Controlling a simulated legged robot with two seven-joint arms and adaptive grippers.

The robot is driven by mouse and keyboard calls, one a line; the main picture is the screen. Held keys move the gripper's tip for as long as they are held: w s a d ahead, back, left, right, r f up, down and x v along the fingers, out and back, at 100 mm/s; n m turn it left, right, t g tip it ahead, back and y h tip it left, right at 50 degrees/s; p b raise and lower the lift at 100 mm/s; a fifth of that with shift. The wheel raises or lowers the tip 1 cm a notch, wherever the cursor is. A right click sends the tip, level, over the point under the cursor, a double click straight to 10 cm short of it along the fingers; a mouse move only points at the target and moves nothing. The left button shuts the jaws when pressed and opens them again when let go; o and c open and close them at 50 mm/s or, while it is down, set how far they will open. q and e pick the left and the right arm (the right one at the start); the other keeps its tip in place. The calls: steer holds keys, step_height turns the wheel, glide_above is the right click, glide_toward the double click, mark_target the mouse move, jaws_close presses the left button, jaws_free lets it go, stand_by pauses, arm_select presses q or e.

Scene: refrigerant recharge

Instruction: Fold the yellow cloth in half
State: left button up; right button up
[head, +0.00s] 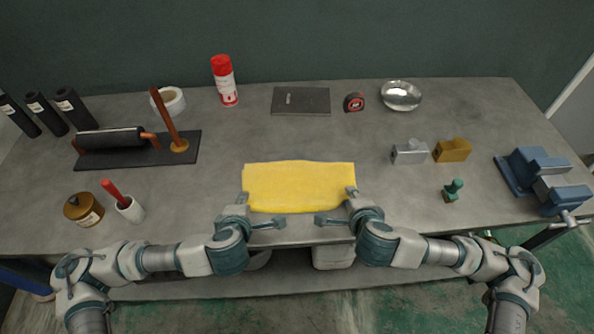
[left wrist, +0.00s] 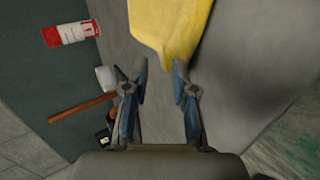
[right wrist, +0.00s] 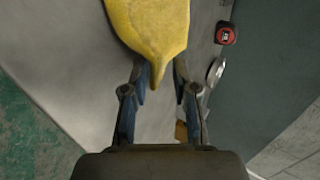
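The yellow cloth (head: 299,185) lies spread on the grey table near its front edge, with slightly wavy edges. My left gripper (head: 263,209) is at its front left corner, with the fingers apart. In the left wrist view the cloth (left wrist: 172,28) reaches the fingertips of the left gripper (left wrist: 160,82), close to one finger. My right gripper (head: 335,206) is at the front right corner, also with the fingers apart. In the right wrist view a drooping cloth corner (right wrist: 150,30) hangs between the open fingertips of the right gripper (right wrist: 157,78).
A black notebook (head: 300,101), tape measure (head: 354,102), metal bowl (head: 401,95) and red-white can (head: 225,82) stand behind the cloth. Metal blocks (head: 452,150), a green stamp-like piece (head: 453,190) and a blue vise (head: 540,180) are right. A roller stand (head: 140,150) and brown jar (head: 84,209) are left.

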arm_select(q)
steer(key=shift+o, duration=0.8)
arm_select(e)
steer(key=shift+o, duration=0.6)
arm_select(q)
steer(key=shift+d, duration=0.1)
steer(key=shift+d, duration=0.1)
arm_select(e)
steer(key=shift+d, duration=0.15)
arm_select(q)
steer(key=shift+r, duration=0.15)
arm_select(e)
steer(key=shift+d+r, duration=0.1)
arm_select(q)
steer(key=s+r, duration=0.6)
steer(key=r, duration=0.2)
steer(key=shift+r, duration=0.35)
arm_select(e)
steer(key=s+r, duration=0.6)
steer(key=r, duration=0.2)
steer(key=shift+r, duration=0.4)
